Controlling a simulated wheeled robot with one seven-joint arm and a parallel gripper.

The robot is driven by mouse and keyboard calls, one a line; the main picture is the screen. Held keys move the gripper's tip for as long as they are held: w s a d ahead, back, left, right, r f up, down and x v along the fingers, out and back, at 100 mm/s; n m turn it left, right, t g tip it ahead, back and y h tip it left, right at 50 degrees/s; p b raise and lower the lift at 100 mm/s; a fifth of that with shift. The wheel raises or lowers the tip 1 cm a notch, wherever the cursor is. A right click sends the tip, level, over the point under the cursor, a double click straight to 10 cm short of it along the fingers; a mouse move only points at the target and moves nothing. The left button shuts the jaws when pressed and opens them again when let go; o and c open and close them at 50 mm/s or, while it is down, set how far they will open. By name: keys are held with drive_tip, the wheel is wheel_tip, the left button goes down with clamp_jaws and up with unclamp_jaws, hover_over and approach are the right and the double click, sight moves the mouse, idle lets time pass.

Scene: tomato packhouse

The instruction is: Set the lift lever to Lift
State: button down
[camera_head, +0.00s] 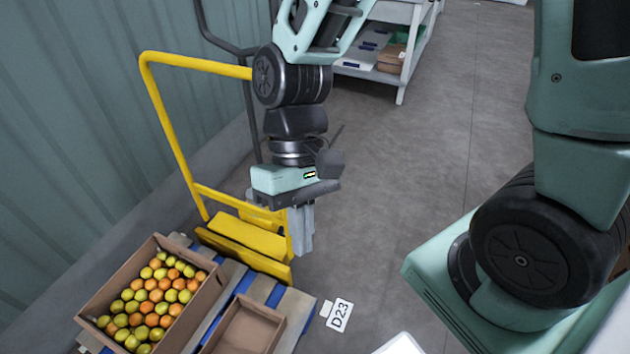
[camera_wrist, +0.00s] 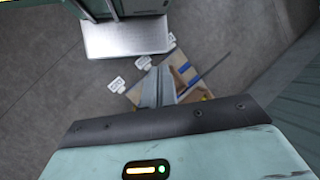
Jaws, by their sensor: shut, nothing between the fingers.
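A yellow lift truck (camera_head: 195,63) with a tall tubular frame stands left of centre in the head view, by the ribbed wall. A black curved handle (camera_head: 222,42) rises at its top, with a black shaft running down behind the frame. I cannot make out the lift lever; my arm covers part of the handle's right end. My gripper (camera_head: 303,248) points down, in front of the truck's yellow body and slightly right of it. Its fingers are together and empty. In the wrist view, the closed fingers (camera_wrist: 158,76) show above the floor and a pallet corner.
A blue and wooden pallet (camera_head: 296,309) carries a carton of tomatoes (camera_head: 204,300) and an open, empty-looking carton (camera_head: 273,326). A floor tag marked D23 (camera_head: 340,315) lies beside it. A shelf rack (camera_head: 402,80) stands at the back.

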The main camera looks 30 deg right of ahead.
drive_tip(key=w+d+f+m+t+y+b, duration=0.2)
drive_tip(key=w+f+m+y+b, duration=0.5)
drive_tip(key=f, duration=0.3)
drive_tip(key=w+d+f+m+t+y+b, duration=0.1)
drive_tip(key=w+d+f+m+y+b, duration=0.3)
drive_tip(key=w+f+m+y, duration=0.45)
drive_tip(key=w+d+f+m+t+h+b, duration=0.4)
drive_tip(key=d+f+m+t, duration=0.5)
drive_tip(key=m+t, duration=0.2)
drive_tip(key=w+d+f+m+t+h+b, duration=0.5)
drive_tip(key=d+f+m+t, duration=0.4)
drive_tip(key=m+t, duration=0.3)
drive_tip(key=shift+w+f, duration=0.15)
drive_tip(key=shift+f, duration=0.4)
drive_tip(key=w+a+r+b, duration=0.2)
drive_tip(key=w+r, duration=0.5)
drive_tip(key=w, duration=0.1)
drive_tip(key=shift+w+r+b, duration=0.25)
drive_tip(key=shift+w+b, duration=0.1)
drive_tip(key=shift+w, duration=0.05)
